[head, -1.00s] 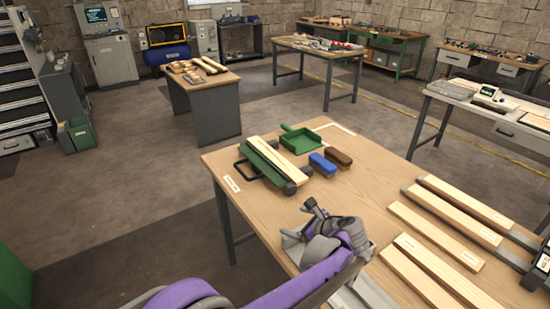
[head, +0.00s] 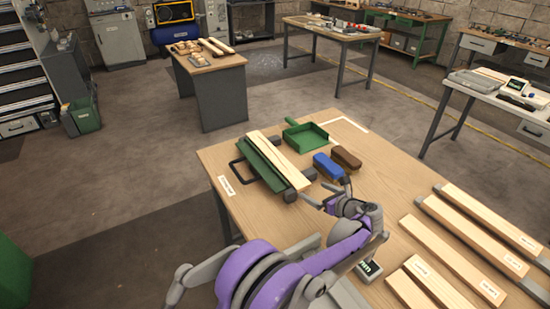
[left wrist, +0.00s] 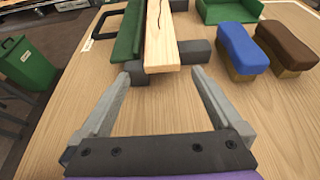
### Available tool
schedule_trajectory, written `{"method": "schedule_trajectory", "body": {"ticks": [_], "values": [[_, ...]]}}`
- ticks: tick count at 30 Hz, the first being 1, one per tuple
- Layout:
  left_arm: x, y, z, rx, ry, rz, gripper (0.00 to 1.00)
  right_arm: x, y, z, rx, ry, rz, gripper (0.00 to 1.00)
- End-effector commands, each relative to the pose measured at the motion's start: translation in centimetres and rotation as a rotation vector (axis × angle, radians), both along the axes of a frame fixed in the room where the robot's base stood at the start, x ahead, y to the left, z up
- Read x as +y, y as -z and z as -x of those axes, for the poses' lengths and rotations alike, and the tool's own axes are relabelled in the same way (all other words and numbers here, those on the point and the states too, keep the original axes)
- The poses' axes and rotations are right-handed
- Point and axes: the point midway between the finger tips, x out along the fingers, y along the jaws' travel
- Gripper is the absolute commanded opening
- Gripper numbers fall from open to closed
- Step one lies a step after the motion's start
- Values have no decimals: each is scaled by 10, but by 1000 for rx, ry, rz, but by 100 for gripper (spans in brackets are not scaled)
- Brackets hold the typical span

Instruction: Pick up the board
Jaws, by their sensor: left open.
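A pale wooden board (head: 279,156) lies along a green rail (head: 260,164) on the near wooden table, its near end toward me. In the left wrist view the board (left wrist: 160,35) shows a dark crack along its top, with dark grey blocks beside its near end. My left gripper (head: 328,193) is open and empty just short of that end. In the left wrist view its two fingertips (left wrist: 160,75) stand left and right of the board's line, and I see no contact. My right gripper is not in view.
A blue brush (head: 327,166) and a brown brush (head: 346,158) stand right of the board, with a green dustpan (head: 306,136) behind. Several other boards (head: 455,252) lie at the table's right. A black loop handle (head: 240,174) sticks out left of the rail.

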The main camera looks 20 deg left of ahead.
Motion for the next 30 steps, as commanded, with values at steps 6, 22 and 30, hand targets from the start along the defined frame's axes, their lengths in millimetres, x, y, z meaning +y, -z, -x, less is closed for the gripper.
{"method": "schedule_trajectory", "body": {"ticks": [6,22,30], "values": [[12,8,-10,0,-1,0,100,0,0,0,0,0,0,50],[40,27,-32,0,1,2,96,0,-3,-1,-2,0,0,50],[40,27,-32,0,1,2,48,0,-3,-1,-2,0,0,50]]}}
